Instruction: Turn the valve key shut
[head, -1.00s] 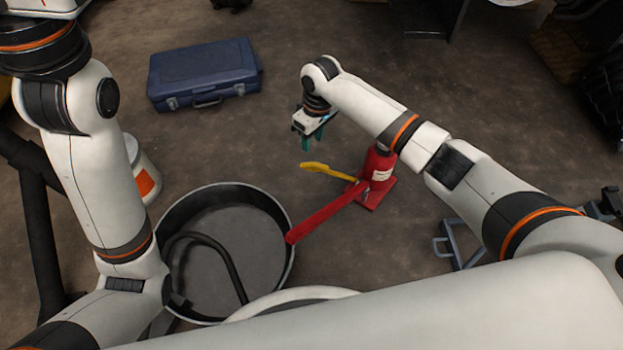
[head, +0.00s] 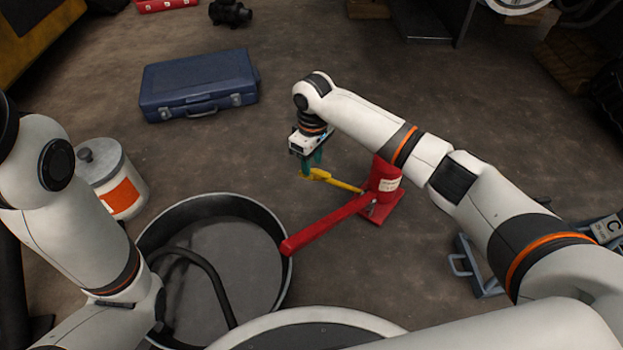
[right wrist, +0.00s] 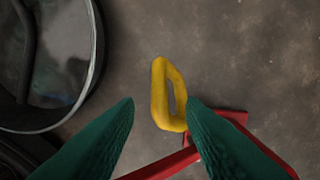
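The yellow valve key (head: 336,182) sticks out to the left from the base of a red bottle jack (head: 384,180). My right gripper (head: 309,165) hangs fingers-down at the key's free end. In the right wrist view its two green fingers are spread. The key's looped yellow end (right wrist: 168,95) shows ahead of the gap, nearer the right finger. I cannot tell if that finger touches it. My left arm comes in from the left, but its gripper is out of view.
A red handle bar (head: 325,226) reaches from the jack toward a round drain pan (head: 286,262) with a dark hose. A white canister (head: 115,178) stands left of the pan. A blue case (head: 198,85) lies behind.

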